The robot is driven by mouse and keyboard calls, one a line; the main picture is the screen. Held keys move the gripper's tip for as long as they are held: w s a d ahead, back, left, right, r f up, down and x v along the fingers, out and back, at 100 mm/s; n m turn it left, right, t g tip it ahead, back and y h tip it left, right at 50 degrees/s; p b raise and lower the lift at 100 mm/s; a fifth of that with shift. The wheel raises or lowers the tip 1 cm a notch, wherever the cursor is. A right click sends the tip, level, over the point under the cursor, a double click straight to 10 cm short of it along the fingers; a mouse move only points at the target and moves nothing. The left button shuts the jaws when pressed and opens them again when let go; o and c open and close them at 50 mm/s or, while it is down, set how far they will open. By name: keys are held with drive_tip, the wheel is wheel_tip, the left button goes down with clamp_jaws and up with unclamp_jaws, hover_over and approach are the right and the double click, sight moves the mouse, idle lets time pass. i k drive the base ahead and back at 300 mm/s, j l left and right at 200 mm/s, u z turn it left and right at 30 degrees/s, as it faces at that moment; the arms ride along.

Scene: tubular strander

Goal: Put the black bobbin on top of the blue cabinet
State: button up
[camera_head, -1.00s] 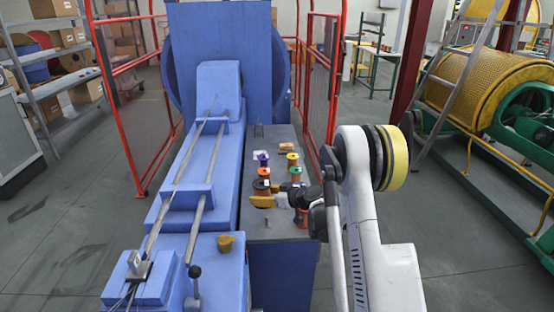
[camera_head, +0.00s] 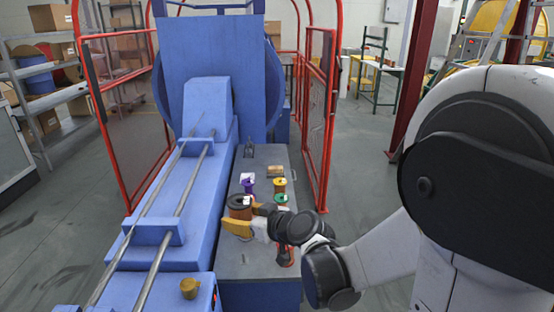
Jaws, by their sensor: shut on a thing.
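The black bobbin (camera_head: 239,201), with dark flanges and a copper-brown winding, is at the left of the bobbin group. My gripper (camera_head: 248,218), with yellow fingers, reaches in from the right and is shut on it. The near finger hides its lower part, so its height over the surface is hard to tell. The blue cabinet (camera_head: 258,296) has blue sides and a grey top and stands right of the blue machine. Purple (camera_head: 248,186), yellow (camera_head: 280,186) and green (camera_head: 281,199) bobbins stand on its top. A red-orange bobbin (camera_head: 285,259) is nearer, partly hidden by my wrist.
The long blue machine (camera_head: 190,200) with two rods runs along the left of the cabinet. A red-framed guard (camera_head: 319,120) stands to the right. A small brown block (camera_head: 275,171) lies behind the bobbins. The grey top is bare near its front.

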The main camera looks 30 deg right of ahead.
sight(272, 156)
drive_tip(key=i+l, duration=0.15)
drive_tip(key=l, duration=0.25)
drive_tip(key=i+l, duration=0.15)
drive_tip(key=l, duration=0.25)
drive_tip(key=i+l+u, duration=0.1)
drive_tip(key=l, duration=0.3)
drive_tip(key=i+l, duration=0.2)
drive_tip(key=l, duration=0.2)
drive_tip(key=i+l+u, duration=0.1)
drive_tip(key=l, duration=0.3)
drive_tip(key=i+l, duration=0.25)
drive_tip(key=i, duration=0.25)
drive_tip(key=i+l+u, duration=0.1)
drive_tip(key=i+l, duration=0.2)
drive_tip(key=i, duration=0.2)
